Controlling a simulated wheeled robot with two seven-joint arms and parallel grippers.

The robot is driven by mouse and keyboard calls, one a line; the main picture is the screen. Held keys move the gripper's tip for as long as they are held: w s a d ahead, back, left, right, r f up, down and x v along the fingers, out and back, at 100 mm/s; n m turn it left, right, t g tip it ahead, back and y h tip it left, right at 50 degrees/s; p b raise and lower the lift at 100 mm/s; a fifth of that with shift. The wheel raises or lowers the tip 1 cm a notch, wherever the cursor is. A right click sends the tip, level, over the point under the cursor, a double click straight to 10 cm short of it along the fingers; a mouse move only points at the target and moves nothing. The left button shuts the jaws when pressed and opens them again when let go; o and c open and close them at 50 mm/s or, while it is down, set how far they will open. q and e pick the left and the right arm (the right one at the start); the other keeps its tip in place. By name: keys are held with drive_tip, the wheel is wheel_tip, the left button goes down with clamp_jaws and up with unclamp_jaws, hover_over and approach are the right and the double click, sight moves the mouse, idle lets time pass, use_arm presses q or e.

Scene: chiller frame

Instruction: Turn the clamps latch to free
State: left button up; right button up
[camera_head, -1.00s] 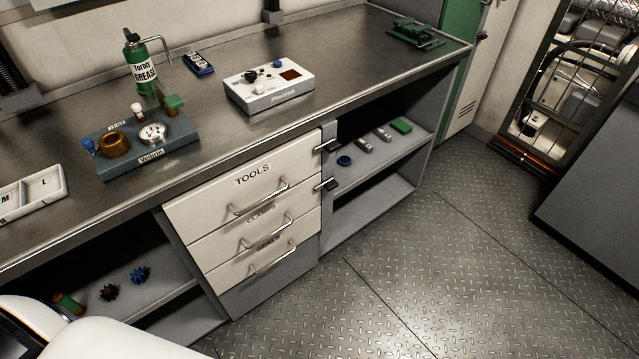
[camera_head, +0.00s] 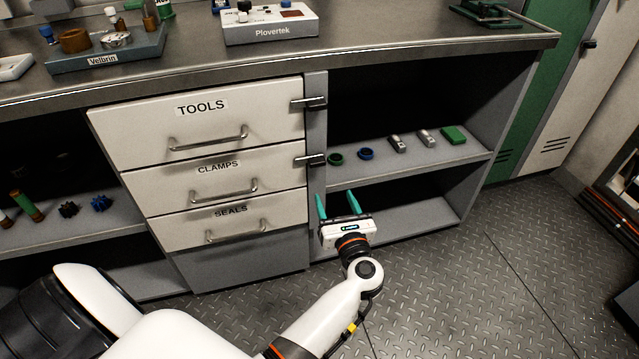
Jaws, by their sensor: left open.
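The clamps latch (camera_head: 310,161) is a small dark lever on the post to the right of the drawers. It lies roughly level, its left end reaching over the edge of the white CLAMPS drawer (camera_head: 165,188), which is shut. My left gripper (camera_head: 337,205) has teal fingers, open and empty, pointing up and away. It is below and a little right of the latch, in front of the lower shelf opening, and appears apart from it. My right gripper is not in view.
A similar latch (camera_head: 309,103) sits above, beside the shut TOOLS drawer (camera_head: 255,118). The SEALS drawer (camera_head: 165,235) is below. Small parts, including a green block (camera_head: 453,135), lie on the right shelf (camera_head: 400,165). The worktop (camera_head: 400,42) overhangs above. The floor (camera_head: 440,285) is clear.

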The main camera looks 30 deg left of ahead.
sight(318, 166)
use_arm(q)
drive_tip(key=shift+n+g, duration=0.3)
drive_tip(key=shift+n, duration=0.4)
drive_tip(key=b+x, duration=0.1)
drive_tip(key=x, duration=1)
drive_tip(key=shift+w+a+r, duration=0.1)
drive_tip(key=shift+w+a, duration=0.2)
drive_tip(key=shift+a, duration=0.2)
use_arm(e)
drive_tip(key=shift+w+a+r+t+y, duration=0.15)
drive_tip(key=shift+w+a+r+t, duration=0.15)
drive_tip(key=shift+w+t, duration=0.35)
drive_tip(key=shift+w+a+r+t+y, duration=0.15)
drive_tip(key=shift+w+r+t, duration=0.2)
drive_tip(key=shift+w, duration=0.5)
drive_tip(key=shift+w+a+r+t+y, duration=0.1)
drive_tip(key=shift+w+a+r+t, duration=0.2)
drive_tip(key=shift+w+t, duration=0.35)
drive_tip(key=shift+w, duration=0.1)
